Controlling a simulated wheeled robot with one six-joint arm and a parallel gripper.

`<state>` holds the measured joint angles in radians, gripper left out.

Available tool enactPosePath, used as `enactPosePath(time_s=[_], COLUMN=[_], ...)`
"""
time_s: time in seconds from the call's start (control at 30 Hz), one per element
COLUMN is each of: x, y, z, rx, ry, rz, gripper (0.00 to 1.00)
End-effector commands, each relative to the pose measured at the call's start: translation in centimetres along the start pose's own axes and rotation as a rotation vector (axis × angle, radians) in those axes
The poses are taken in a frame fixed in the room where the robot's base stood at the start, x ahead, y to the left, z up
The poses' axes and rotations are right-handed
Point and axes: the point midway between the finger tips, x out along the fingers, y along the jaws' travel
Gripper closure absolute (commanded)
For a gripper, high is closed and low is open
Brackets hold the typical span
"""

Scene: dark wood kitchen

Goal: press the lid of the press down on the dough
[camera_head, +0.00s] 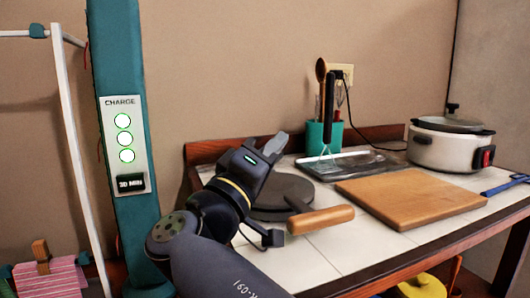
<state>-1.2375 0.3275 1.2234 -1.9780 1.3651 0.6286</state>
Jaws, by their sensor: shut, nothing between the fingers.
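The press (296,188) is a dark round plate at the left end of the white tiled counter. Its upper disc appears to lie flat over a lower one. A wooden handle (320,219) sticks out from it toward the front right. No dough shows; anything between the discs is hidden.
A wooden board (410,197) lies right of the press, with a dark tray (355,165) behind it. A teal utensil cup (322,138) and white cooker (452,147) stand at the back. A blue tool (505,184) lies at right. A white rack (75,160) stands far left.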

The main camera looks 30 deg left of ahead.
Motion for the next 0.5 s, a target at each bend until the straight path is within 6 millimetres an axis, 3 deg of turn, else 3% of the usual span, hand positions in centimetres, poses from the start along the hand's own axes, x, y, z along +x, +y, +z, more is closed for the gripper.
enactPosePath(time_s=[0.17, 0.5], x=[-2.3, -9.4], y=[0.2, 2.6], z=[-0.3, -1.8], rx=[-0.002, 0.001], ry=[0.005, 0.005], rz=[-0.003, -0.003], gripper=[1.00, 1.00])
